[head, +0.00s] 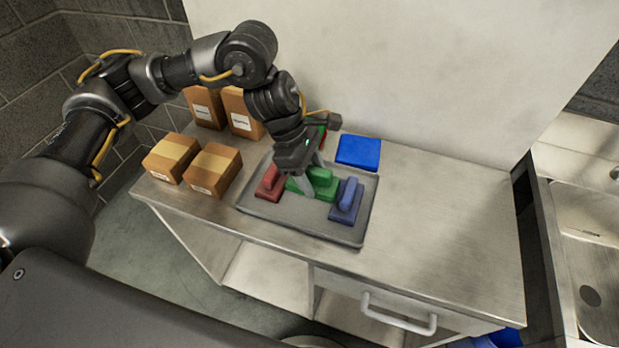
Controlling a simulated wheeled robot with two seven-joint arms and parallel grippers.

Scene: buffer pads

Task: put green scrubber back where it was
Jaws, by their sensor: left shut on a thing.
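The green scrubber (323,181) is at the grey tray (296,226), between the red scrubber (270,184) on the left and the blue scrubber (347,202) on the right. My left gripper (308,184) reaches down from above and is shut on the green scrubber, with its fingers hiding part of it. I cannot tell whether the scrubber touches the tray floor or hangs just above it. A blue pad (358,151) lies on the counter behind the tray. Bits of green and red (322,137) show behind my gripper, mostly hidden. My right gripper is out of view.
Two cardboard boxes (214,170) stand left of the tray, with two taller ones (243,113) behind them. A white wall panel (420,70) closes the back. The counter (440,215) right of the tray is clear. A sink (585,245) is at the far right.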

